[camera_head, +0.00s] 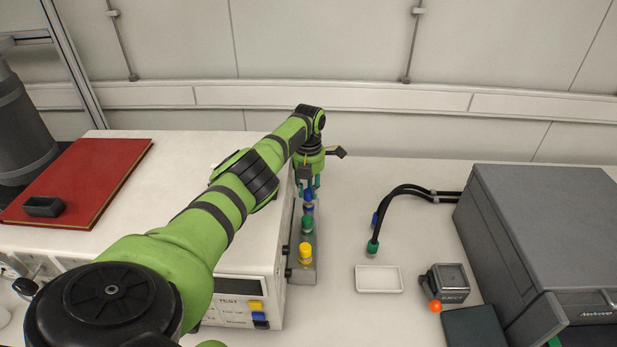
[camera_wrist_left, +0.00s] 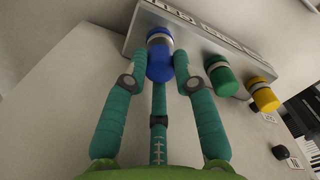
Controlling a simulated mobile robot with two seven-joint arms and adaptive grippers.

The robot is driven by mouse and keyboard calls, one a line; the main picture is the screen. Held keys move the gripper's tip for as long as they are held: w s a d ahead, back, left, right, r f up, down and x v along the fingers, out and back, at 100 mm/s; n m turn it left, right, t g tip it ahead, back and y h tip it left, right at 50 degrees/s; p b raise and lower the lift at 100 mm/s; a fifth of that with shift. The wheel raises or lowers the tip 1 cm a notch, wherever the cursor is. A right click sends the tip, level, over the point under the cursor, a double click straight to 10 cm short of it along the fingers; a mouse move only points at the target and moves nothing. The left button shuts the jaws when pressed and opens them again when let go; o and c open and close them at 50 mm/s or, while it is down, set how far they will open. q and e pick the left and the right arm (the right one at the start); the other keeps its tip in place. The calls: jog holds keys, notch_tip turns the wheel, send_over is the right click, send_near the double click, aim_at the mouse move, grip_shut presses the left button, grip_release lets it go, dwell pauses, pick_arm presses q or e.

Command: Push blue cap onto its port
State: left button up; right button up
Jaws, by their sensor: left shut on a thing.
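The blue cap (camera_wrist_left: 160,66) is between the two teal fingertips of my left gripper (camera_wrist_left: 160,72), which is shut on it. In the head view, my left gripper (camera_head: 308,185) reaches down over the far end of a grey port block (camera_head: 303,273); the blue cap (camera_head: 308,195) shows just below the fingers. The cap lines up with a blue port and a pale ring at the block. I cannot tell whether it is fully seated. A green cap (camera_head: 307,224) and a yellow cap (camera_head: 305,252) sit on the same block, nearer me. My right gripper is not in view.
The white instrument (camera_head: 215,268) with TEST buttons stands against the block's left side. To the right are black hoses (camera_head: 405,190), a white tray (camera_head: 379,279), an EJECT box (camera_head: 450,282) and a large grey machine (camera_head: 540,225). Bench between block and hoses is clear.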

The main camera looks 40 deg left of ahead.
aim_at(309, 191)
pick_arm(q)
jog(key=shift+p, duration=0.65)
dwell(1.8)
jog(key=shift+f+b, duration=0.65)
jog(key=shift+f, duration=0.05)
jog(key=o, duration=0.9)
jog(key=shift+r, duration=0.1)
notch_tip(309, 191, up, 12)
jog(key=shift+d, duration=0.1)
dwell(0.6)
